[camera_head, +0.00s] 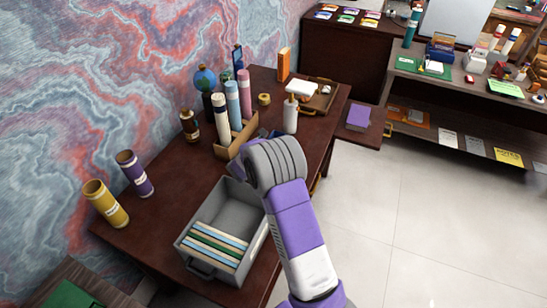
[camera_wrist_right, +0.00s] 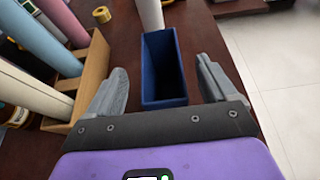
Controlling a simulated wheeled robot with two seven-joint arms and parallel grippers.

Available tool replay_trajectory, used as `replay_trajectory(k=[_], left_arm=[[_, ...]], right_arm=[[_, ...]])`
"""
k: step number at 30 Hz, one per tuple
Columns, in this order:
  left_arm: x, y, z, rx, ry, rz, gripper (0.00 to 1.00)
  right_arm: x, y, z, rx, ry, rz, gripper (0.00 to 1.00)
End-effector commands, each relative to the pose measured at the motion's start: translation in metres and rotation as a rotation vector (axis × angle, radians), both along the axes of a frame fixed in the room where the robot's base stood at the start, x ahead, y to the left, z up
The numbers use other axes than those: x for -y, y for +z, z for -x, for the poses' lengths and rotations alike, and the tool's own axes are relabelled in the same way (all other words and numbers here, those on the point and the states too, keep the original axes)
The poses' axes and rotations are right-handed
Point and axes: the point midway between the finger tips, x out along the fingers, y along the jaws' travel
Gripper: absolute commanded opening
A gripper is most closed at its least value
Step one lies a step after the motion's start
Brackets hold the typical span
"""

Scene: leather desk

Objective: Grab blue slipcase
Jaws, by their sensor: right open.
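The blue slipcase (camera_wrist_right: 161,68) is an open-topped, dark-lined box on the brown desk in the right wrist view. It stands upright, between and just ahead of the two fingers of my right gripper (camera_wrist_right: 162,88). The gripper is open, with a finger on either side of the slipcase's near end and a visible gap to each. In the head view my right arm (camera_head: 290,210) reaches over the desk, and only a small dark-blue part of the slipcase (camera_head: 277,133) shows behind it. My left gripper is in neither view.
A cardboard holder (camera_wrist_right: 88,75) with rolled tubes stands close left of the right gripper. A white bottle (camera_head: 290,114) stands behind the slipcase. A grey bin (camera_head: 190,243) with files is at the desk's front. Yellow (camera_head: 105,203) and purple (camera_head: 134,173) tubes stand left.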

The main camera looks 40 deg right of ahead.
Motion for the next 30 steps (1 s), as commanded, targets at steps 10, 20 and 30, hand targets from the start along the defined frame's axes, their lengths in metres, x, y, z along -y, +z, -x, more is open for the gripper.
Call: replay_trajectory(k=[10, 20, 30], left_arm=[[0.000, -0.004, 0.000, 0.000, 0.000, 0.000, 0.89], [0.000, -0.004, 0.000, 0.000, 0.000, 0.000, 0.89], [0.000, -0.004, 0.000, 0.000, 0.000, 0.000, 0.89]], right_arm=[[0.034, -0.018, -0.014, -0.001, 0.000, 0.000, 0.85], [0.034, -0.018, -0.015, -0.001, 0.000, 0.000, 0.67], [0.034, -0.018, -0.014, 0.000, 0.000, -0.001, 0.15]])
